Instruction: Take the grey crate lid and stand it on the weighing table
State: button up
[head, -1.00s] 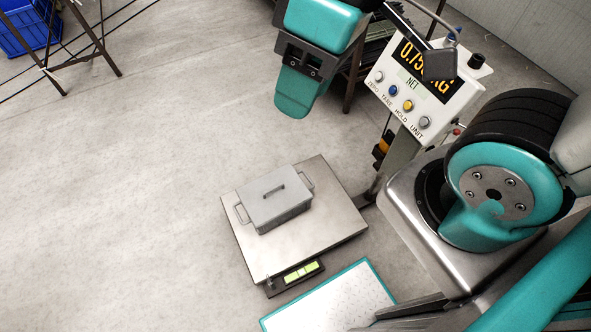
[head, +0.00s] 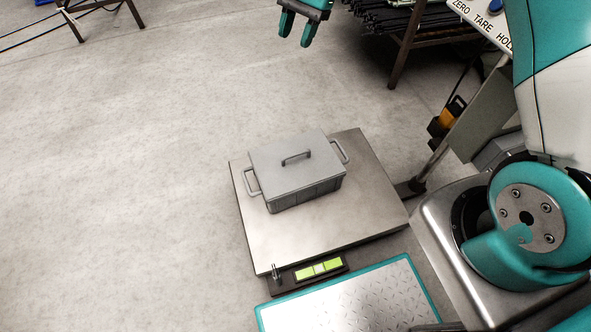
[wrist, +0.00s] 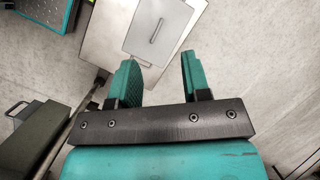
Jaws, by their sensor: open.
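The grey crate lid (head: 275,158), with a bar handle on top, lies flat on the grey crate (head: 310,193). The crate has loop handles at its ends and stands on the steel weighing table (head: 355,215). My gripper (head: 297,40) is open and empty at the top edge of the head view, apart from the lid. In the wrist view the open fingers (wrist: 158,62) point towards the lid (wrist: 172,25) and its handle, with the weighing table (wrist: 104,45) around it. The fingers touch nothing there.
A rack of dark rods (head: 405,18) and the display unit (head: 485,22), partly cut off, stand behind.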

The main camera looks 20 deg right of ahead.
jog(key=w+d+f+m+b, duration=0.2)
jog(key=f+m+b, duration=0.15)
jog(key=f, duration=0.65)
jog(key=w+d+f+m+b, duration=0.2)
jog(key=f+b, duration=0.3)
jog(key=f, duration=0.6)
jog(key=w+d+f+m+b, duration=0.2)
jog(key=f+b, duration=0.2)
jog(key=f, duration=0.6)
jog(key=b, duration=0.5)
send_near(296, 154)
jog(key=shift+m+g, duration=0.25)
jog(key=shift+g, duration=0.15)
jog(key=f, duration=0.1)
jog(key=a+f, duration=0.1)
jog(key=f, duration=0.2)
jog(key=shift+w+a+f, duration=0.2)
jog(key=shift+a+f, duration=0.1)
jog(key=shift+a, duration=0.1)
jog(key=b+x, duration=0.1)
jog(key=x, duration=0.2)
jog(key=b+x, duration=0.2)
jog(key=shift+s+d+f, duration=0.1)
jog(key=shift+s+f, duration=0.15)
jog(key=shift+f, duration=0.15)
jog(key=shift+r, duration=0.1)
grip_shut()
